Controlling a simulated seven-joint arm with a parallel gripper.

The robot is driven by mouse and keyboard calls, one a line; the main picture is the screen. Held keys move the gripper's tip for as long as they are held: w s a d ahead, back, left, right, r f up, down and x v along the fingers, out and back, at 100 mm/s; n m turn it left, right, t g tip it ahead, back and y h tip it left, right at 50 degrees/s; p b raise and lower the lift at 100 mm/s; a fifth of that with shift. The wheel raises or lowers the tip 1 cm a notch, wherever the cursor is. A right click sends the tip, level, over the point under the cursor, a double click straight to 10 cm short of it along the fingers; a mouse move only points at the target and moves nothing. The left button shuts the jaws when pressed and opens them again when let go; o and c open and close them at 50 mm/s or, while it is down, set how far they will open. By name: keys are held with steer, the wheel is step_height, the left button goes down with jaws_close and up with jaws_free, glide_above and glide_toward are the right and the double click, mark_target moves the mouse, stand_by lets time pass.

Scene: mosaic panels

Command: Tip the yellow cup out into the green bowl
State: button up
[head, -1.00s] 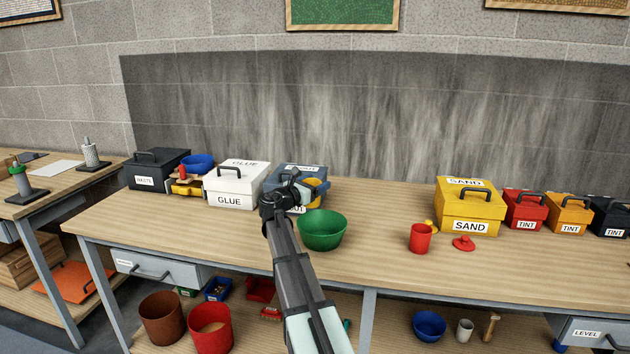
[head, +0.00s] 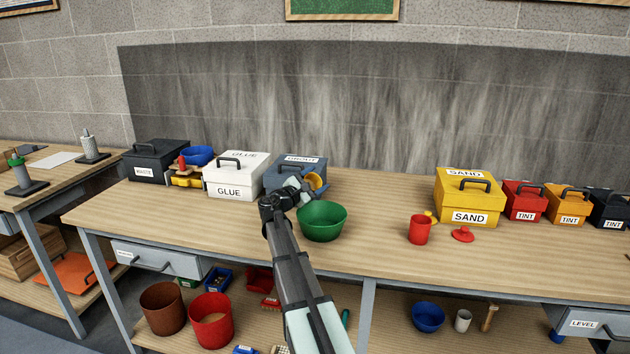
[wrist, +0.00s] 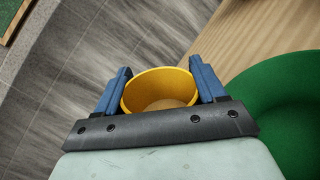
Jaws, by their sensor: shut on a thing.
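The yellow cup (wrist: 157,88) is held between the two blue fingers of my gripper (wrist: 160,86) in the wrist view. Tan contents show inside the cup. In the head view the cup (head: 316,182) is partly hidden behind my gripper (head: 305,190), above the back left of the green bowl. The green bowl (head: 323,222) stands on the bench just right of my gripper. The bowl (wrist: 275,112) also shows at the right of the wrist view, beside the cup. What lies in the bowl cannot be made out.
A grey-blue grout box (head: 283,178) and a white glue box (head: 236,178) stand behind and left of my gripper. The bench between bowl and red cup is clear.

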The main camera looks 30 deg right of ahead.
steer(key=m, duration=0.3)
steer(key=shift+s+f+h, duration=0.2)
steer(key=shift+f+h, duration=0.1)
steer(key=shift+f, duration=0.05)
steer(key=f+m, duration=0.1)
steer(key=m, duration=0.1)
steer(key=s+f+m+g, duration=0.1)
steer(key=m, duration=0.2)
steer(key=shift+d, duration=0.1)
steer(key=shift+s+d+f+m+g+h, duration=0.1)
steer(key=shift+s+f+m+g, duration=0.15)
steer(key=shift+m, duration=0.65)
steer(key=shift+s+a+f+m+g+h, duration=0.1)
steer(key=shift+s+f+m+g, duration=0.2)
steer(key=shift+m, duration=0.6)
steer(key=shift+s+d+f+m+g+h, duration=0.1)
steer(key=shift+m+g, duration=0.25)
steer(key=shift+m, duration=0.55)
